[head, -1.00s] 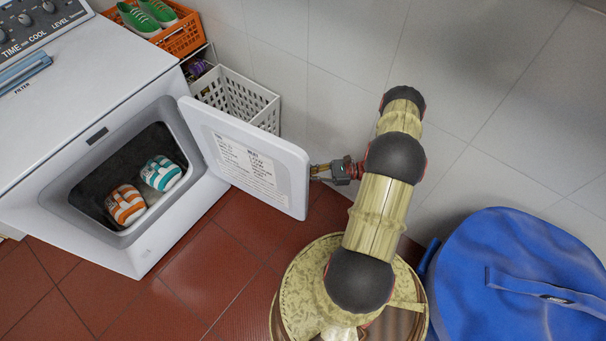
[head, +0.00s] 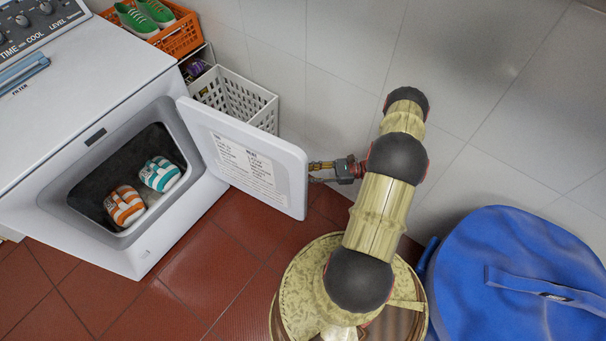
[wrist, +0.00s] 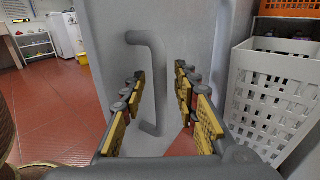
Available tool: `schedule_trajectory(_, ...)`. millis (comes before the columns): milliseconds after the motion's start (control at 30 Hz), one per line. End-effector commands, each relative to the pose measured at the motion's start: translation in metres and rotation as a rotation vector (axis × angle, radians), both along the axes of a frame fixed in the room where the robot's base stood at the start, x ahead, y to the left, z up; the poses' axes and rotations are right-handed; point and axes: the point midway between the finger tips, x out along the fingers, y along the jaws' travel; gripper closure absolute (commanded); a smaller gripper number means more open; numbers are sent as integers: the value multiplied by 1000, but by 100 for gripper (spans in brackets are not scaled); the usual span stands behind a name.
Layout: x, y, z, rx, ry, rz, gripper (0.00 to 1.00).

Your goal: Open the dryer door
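The white dryer (head: 140,215) stands at the left in the head view. Its door (head: 245,155) is swung wide open on its right-hand hinge, with a label on the inner face. Inside the drum are an orange-striped bundle (head: 124,206) and a teal-striped bundle (head: 159,174). My gripper (head: 314,172) is at the outer face of the door near its free edge. In the wrist view, the grey door handle (wrist: 152,80) stands between the two yellow-padded fingers of my open gripper (wrist: 160,105), with gaps on both sides. The fingertips are partly hidden by the door in the head view.
A white basket (head: 240,98) stands by the wall behind the door, near an orange crate (head: 178,35) with green shoes. A blue bag (head: 520,280) lies at lower right. Red floor (head: 215,260) is free in front of the dryer.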

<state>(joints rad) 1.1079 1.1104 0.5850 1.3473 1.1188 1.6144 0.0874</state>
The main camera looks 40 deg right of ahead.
Motion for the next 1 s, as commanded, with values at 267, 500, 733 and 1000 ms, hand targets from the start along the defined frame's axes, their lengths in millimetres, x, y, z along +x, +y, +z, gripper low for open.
schedule_trajectory(267, -35, -46, -1, -1, 1, -5, 70)
schedule_trajectory(500, -57, -74, -1, 1, 2, -2, 70)
schedule_trajectory(733, -63, -82, -1, 0, 1, -1, 70)
schedule_trajectory(1000, -63, -81, -1, 0, 1, -1, 70)
